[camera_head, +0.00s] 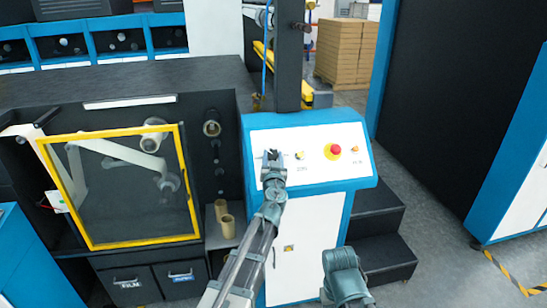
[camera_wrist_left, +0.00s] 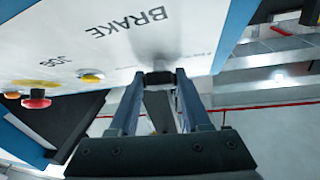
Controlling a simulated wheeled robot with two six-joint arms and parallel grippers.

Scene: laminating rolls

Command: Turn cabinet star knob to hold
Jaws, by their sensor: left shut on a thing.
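The white control panel (camera_head: 315,170) in a blue frame stands in the middle of the head view. My left gripper (camera_head: 272,157) is at the panel's left part, and its wrist hides most of what it holds. In the left wrist view, the fingertips of my left gripper (camera_wrist_left: 157,80) are closed on a dark knob (camera_wrist_left: 158,78) below the printed word BRAKE. The knob's star shape and pointer direction cannot be made out. A rounded grey part of my right arm shows at the bottom of the head view; its gripper fingers are out of sight.
On the panel, a red mushroom button (camera_head: 335,150) and a small yellow button (camera_head: 299,155) sit right of my left gripper. A yellow-framed clear guard (camera_head: 185,185) covers rollers at left. Dark steps (camera_head: 385,258) stand right of the cabinet, with open floor beyond.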

